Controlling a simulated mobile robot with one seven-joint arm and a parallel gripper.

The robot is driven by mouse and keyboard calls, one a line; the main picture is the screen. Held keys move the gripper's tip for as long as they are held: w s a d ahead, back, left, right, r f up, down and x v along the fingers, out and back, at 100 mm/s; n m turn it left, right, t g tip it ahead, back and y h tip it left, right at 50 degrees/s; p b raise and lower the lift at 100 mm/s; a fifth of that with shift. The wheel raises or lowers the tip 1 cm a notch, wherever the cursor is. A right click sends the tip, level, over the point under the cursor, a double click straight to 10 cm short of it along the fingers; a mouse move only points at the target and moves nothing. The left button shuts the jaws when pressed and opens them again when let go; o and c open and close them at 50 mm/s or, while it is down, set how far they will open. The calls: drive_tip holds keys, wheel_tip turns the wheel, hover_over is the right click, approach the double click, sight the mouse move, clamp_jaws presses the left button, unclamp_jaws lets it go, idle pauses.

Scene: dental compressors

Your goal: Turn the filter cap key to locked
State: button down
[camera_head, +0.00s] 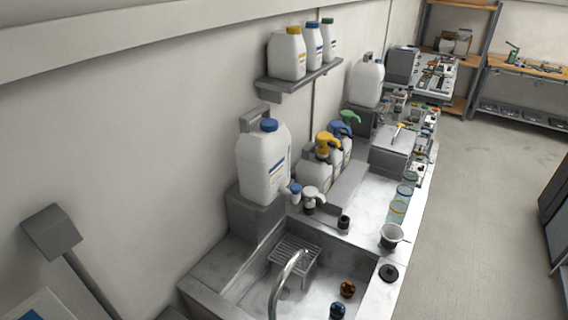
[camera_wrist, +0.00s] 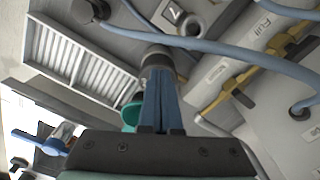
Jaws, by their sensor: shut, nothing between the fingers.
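In the wrist view my gripper (camera_wrist: 161,84) points up the picture with its two blue fingers together, shut and empty. A dark grey round cap or knob (camera_wrist: 157,58) lies right at the fingertips; I cannot tell whether they touch it. It may be the filter cap, but its key and any locked mark cannot be made out. A teal ring-shaped part (camera_wrist: 132,112) shows just left of the fingers, partly hidden by them. My gripper is not in the head view, and I cannot pick out the filter cap there.
Blue hoses (camera_wrist: 225,50) cross above the fingers. A yellow bar (camera_wrist: 228,92) on a labelled pale housing is at right, a white louvred grille (camera_wrist: 70,55) at left. The head view shows a sink (camera_head: 228,290), a large white jug (camera_head: 263,165) and a cluttered counter; the floor (camera_head: 490,170) is clear.

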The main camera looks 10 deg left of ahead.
wheel_tip(320, 180, up, 5)
drive_tip(key=p, duration=0.4)
